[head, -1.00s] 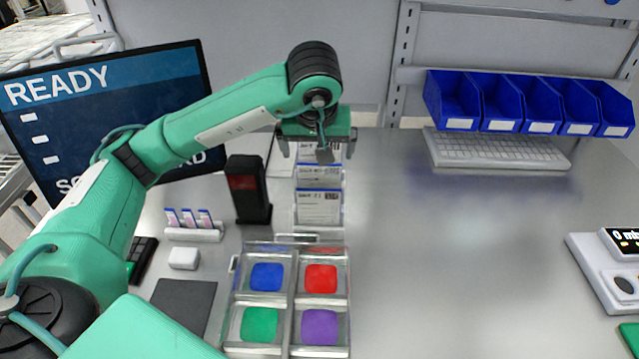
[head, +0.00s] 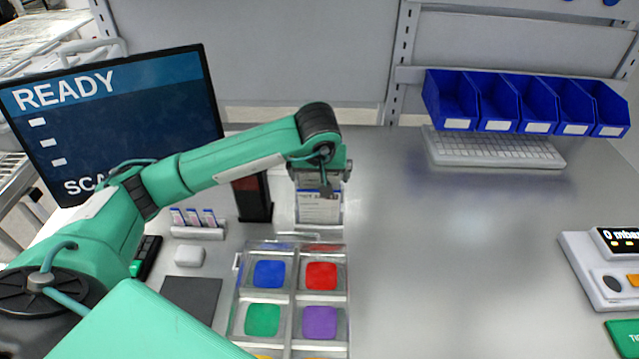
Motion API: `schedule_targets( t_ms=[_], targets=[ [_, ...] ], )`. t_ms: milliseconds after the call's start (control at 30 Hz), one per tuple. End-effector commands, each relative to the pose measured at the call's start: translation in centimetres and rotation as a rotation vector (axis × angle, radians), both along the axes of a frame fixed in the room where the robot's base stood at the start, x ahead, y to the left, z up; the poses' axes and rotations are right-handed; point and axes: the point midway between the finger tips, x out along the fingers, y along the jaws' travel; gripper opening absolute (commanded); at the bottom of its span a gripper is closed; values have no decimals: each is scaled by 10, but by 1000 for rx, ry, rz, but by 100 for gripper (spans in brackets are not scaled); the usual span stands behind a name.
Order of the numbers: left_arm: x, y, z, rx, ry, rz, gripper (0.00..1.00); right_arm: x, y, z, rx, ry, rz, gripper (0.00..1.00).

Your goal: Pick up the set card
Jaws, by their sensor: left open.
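White cards with dark print and blue top edges stand in a clear rack, and the front card (head: 319,208) shows best. Which of them is the set card I cannot tell for sure. My left gripper (head: 320,174) is open, pointing down over the rack from above. It covers the cards behind and the top of the front one. I cannot see whether its fingers touch a card. My right gripper is not in view.
A dark scanner-like stand (head: 253,198) is close left of the rack. A clear tray (head: 240,300) with coloured squares lies in front. A screen (head: 110,120) reading READY stands at left. Blue bins (head: 455,100) hang at back right. The table's (head: 450,260) middle right is clear.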

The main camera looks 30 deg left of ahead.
Motion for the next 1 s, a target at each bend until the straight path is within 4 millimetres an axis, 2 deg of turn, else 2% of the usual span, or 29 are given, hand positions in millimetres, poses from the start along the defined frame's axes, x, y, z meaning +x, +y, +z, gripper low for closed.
schedule_targets(
  t_ms=[333,467,500,800,1000],
  targets=[
    [2,1,-6,0,-1,0,98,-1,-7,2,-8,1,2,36],
    [2,1,-5,-1,-1,1,72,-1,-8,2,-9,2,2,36],
    [2,1,-5,0,-1,0,71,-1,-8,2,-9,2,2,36],
    [2,1,-4,-1,-1,1,71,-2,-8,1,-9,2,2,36],
    [3,1,6,0,-3,1,71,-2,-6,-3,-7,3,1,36]
  ],
)
